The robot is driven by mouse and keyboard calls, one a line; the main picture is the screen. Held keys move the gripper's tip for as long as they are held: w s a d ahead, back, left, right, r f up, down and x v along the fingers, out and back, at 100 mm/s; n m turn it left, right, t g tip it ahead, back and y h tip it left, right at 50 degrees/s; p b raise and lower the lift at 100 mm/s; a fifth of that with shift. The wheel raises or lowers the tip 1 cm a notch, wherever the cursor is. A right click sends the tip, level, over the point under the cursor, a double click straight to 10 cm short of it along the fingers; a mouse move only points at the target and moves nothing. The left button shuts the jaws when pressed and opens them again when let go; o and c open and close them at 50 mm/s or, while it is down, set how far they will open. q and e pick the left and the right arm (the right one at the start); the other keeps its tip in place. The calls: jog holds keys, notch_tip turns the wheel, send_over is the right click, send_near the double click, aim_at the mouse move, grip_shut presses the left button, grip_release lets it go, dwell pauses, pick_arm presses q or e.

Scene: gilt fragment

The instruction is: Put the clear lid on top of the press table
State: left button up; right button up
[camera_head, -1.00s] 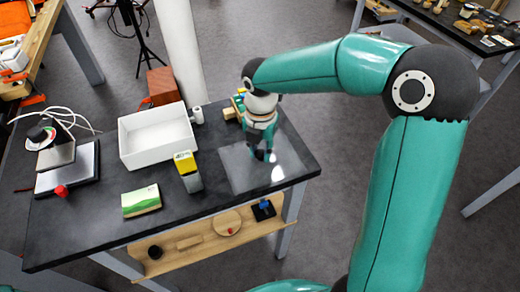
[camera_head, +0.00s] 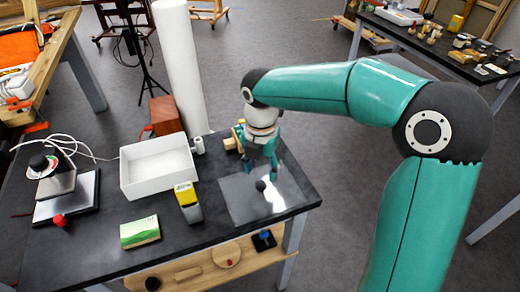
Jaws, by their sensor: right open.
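The clear lid (camera_head: 237,203) is a see-through square pane with a small dark knob (camera_head: 260,185), lying flat at the right end of the black table. My right gripper (camera_head: 260,171) is open and points down over the lid, with its fingertips just behind the knob in the picture. Whether they touch the lid is hard to tell. A flat device with a bright metal top (camera_head: 76,199) stands at the table's left end and may be the press table. A block with a round dial (camera_head: 44,164) stands at its back. My left gripper is out of view.
A white open box (camera_head: 157,180) stands mid-table. A small red knob (camera_head: 60,220) is by the metal top. Small blocks (camera_head: 231,142) sit behind my right gripper.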

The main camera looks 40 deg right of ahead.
aim_at(260, 183)
notch_tip(260, 183, up, 7)
dwell(0.3)
dwell(0.5)
